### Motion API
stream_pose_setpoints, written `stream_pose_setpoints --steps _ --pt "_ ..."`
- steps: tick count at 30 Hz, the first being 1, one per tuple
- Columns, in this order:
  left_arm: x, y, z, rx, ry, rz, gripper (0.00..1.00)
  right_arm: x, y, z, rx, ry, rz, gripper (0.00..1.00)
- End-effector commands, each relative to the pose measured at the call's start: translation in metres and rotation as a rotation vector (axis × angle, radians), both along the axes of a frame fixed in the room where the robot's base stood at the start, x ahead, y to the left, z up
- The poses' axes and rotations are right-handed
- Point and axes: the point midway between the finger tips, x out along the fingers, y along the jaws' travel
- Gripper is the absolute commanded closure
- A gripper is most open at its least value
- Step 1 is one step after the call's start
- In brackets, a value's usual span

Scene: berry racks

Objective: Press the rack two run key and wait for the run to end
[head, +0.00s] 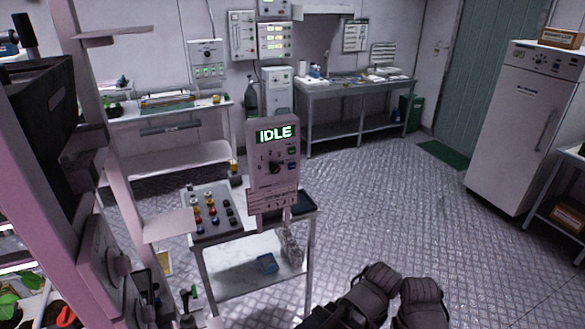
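A pale upright control panel (259,180) stands on a small cart in the middle of the head view. Its lit display (275,133) reads IDLE in pale letters on dark green. Below the display is a dark rotary knob (274,168) with small marks around it. A small green key (292,151) and a darker key (293,165) sit right of the knob. Their lettering is too small to read, so I cannot tell which is the rack two run key.
The cart top (222,235) holds rows of small coloured items left of the panel. A pink-white rack post (105,130) and shelf (170,227) stand close at left. A white cabinet (522,125) stands at right.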

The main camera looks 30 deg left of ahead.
Motion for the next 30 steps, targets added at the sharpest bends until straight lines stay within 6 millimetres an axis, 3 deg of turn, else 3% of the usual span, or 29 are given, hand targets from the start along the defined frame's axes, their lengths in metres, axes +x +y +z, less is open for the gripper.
stream_pose_setpoints --steps 4,30 --pt "0.0 0.0 0.0 0.0 0.0 0.0 1.0 0.0 0.0 0.0 0.0 0.0 0.0 0.5" --pt "0.0 0.0 0.0 0.0 0.0 0.0 1.0 0.0 0.0 0.0 0.0 0.0 0.0 0.5"
